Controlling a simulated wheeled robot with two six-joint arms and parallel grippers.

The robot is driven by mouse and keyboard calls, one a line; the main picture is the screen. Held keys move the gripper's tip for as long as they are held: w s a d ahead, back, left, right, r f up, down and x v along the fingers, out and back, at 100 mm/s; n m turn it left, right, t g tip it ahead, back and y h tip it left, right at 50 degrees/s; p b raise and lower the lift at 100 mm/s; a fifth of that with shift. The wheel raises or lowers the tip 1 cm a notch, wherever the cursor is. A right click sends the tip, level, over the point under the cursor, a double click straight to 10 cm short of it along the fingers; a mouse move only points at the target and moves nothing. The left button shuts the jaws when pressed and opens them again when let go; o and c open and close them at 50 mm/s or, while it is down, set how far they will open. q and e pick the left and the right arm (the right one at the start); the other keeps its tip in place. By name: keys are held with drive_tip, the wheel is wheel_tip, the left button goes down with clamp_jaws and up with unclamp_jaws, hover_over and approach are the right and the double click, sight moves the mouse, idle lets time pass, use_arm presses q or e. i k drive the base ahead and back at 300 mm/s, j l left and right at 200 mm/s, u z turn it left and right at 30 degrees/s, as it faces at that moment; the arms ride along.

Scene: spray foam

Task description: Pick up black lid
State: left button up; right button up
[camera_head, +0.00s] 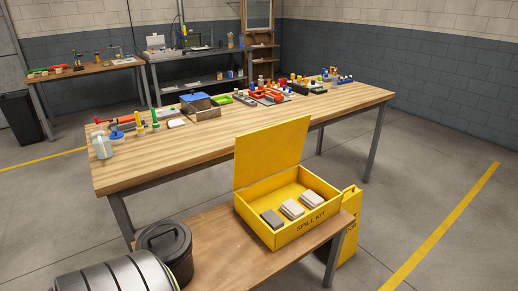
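A black lid (163,237) sits on top of a round dark bucket (178,268) at the lower left of the head view. The bucket is close to the left end of the low wooden bench (215,241). The lid is round with a raised rim. Neither of my grippers shows in this view. A ribbed grey and black cylinder (112,276) fills the lower left corner, just left of the bucket; I cannot tell what it is.
An open yellow spill kit box (295,234) with several grey pads stands on the low bench, lid raised. A long wooden workbench (215,145) behind holds many tools and bottles. A yellow container (349,232) stands at the bench's right end. Floor at right is clear.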

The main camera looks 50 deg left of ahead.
sight(168, 241)
drive_tip(key=k+j+z, duration=0.15)
drive_tip(key=k+j, duration=0.5)
drive_tip(key=j, duration=0.3)
drive_tip(key=k+j+z, duration=0.15)
drive_tip(key=k+j, duration=0.6)
drive_tip(key=j, duration=0.65)
drive_tip(key=k+j+z, duration=0.1)
drive_tip(key=j, duration=0.5)
drive_tip(key=k+j, duration=0.1)
drive_tip(key=j, duration=0.55)
drive_tip(key=j+z, duration=0.15)
drive_tip(key=j, duration=0.5)
drive_tip(key=i+j, duration=0.1)
drive_tip(key=j, duration=0.4)
drive_tip(key=i+j, duration=0.15)
drive_tip(key=j, duration=0.3)
drive_tip(key=i+j+z, duration=0.1)
drive_tip(key=j, duration=0.4)
drive_tip(key=k+z, duration=0.15)
drive_tip(key=z, duration=0.85)
drive_tip(key=l+u, duration=0.35)
drive_tip(key=l, duration=0.85)
